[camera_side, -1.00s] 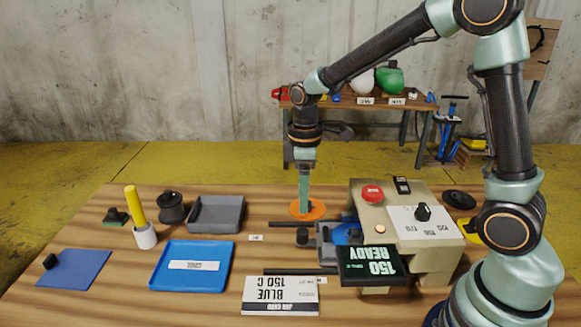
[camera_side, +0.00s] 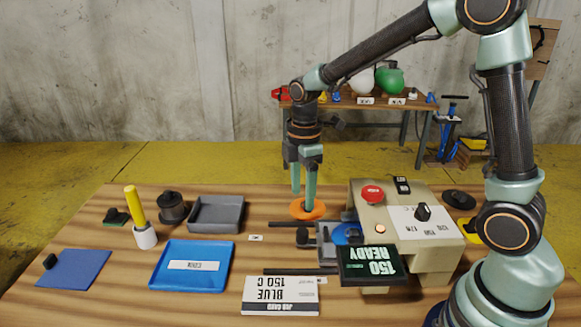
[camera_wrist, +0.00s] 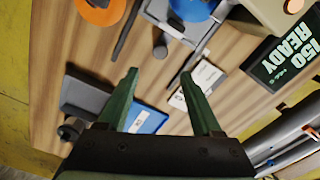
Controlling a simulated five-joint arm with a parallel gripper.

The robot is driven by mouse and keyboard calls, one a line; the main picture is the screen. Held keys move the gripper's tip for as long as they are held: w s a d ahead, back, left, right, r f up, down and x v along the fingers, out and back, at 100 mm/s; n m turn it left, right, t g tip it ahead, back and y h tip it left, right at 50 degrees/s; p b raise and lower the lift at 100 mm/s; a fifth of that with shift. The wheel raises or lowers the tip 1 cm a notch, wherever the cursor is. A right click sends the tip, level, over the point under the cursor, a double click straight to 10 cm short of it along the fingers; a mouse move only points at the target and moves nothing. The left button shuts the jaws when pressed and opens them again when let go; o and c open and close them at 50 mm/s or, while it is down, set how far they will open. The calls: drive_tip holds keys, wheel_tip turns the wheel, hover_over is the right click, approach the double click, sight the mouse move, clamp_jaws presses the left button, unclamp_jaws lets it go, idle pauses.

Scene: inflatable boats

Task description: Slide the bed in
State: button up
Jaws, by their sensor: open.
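The bed (camera_side: 325,234) is a grey sliding tray on dark rails at the front left of the beige press (camera_side: 361,205). It carries a blue disc (camera_side: 346,234) and sits partly out from under the press. A dark knob (camera_side: 302,236) stands at its left end; the knob also shows in the wrist view (camera_wrist: 160,50). My gripper (camera_side: 302,200) points down above the table, in front of or over the orange disc (camera_side: 299,213). Its two green fingers are apart and empty. In the wrist view the knob lies beyond the gap between the fingertips (camera_wrist: 160,74).
The press's display (camera_side: 369,264) reads 150 READY. A job card (camera_side: 280,296) reads BLUE 150 C. A blue tray (camera_side: 190,280), a grey tray (camera_side: 216,214) and a yellow-handled tool (camera_side: 136,207) stand left. The wood between the grey tray and the rails is mostly clear.

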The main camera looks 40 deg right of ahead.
sight(302, 231)
wheel_tip(302, 231, down, 12)
drive_tip(key=shift+r, duration=0.15)
idle(0.3)
clamp_jaws()
idle(1.4)
